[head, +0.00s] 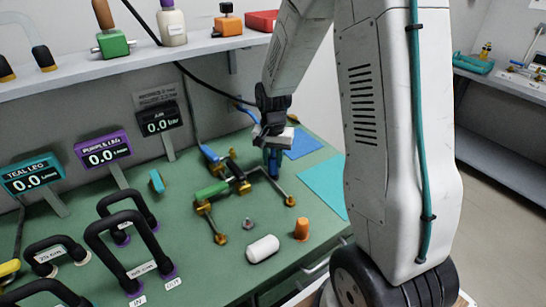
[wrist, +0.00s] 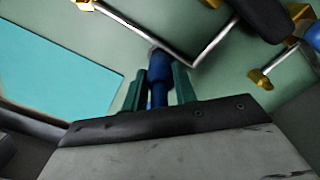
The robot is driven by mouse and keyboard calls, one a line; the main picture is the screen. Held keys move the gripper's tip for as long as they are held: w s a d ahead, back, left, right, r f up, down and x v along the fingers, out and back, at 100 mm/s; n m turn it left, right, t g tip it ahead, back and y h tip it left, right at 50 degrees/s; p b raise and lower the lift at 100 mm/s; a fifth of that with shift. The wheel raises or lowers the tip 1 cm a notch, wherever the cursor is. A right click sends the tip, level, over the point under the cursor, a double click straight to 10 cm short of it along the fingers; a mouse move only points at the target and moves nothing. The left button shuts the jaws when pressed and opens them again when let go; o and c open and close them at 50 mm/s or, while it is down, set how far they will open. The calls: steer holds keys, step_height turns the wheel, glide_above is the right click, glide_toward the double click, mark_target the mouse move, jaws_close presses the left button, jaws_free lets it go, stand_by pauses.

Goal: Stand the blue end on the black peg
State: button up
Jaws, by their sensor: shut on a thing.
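My gripper (head: 272,148) is shut on a blue cylindrical end (head: 273,164), which points down over the green bench. In the wrist view, my gripper's two teal fingers (wrist: 160,88) close on the blue end (wrist: 156,68) from both sides. A bent metal tube (wrist: 150,32) lies close beside the blue end's tip; I cannot tell whether they touch. A frame of metal tubes with brass ends (head: 238,186) and a green grip lies just left of it. I cannot pick out the black peg with certainty; a dark rounded part (wrist: 266,16) shows at the upper right in the wrist view.
Teal (head: 324,186) and blue (head: 303,146) mats lie to the right. A white capsule (head: 263,249), orange plug (head: 302,229) and small grey part (head: 249,224) lie in front. Black handles (head: 128,245) and display signs (head: 103,149) stand left. A shelf (head: 130,62) runs behind.

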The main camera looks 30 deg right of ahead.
mark_target(273, 158)
steer(key=shift+f, duration=0.35)
steer(key=o, duration=1)
steer(key=shift+o, duration=0.2)
step_height(273, 158, up, 8)
steer(key=shift+f, duration=0.1)
steer(key=s+a+r+n, duration=0.3)
steer(key=s+r, duration=0.2)
steer(key=s, duration=0.3)
steer(key=s+a+r+n+t, duration=0.1)
steer(key=s+a+r+n, duration=0.2)
steer(key=s, duration=0.6)
steer(key=s+a+r+n, duration=0.3)
steer(key=s+a+r, duration=0.1)
steer(key=s+r, duration=0.3)
steer(key=shift+s+a, duration=0.35)
steer(key=shift+s, duration=0.9)
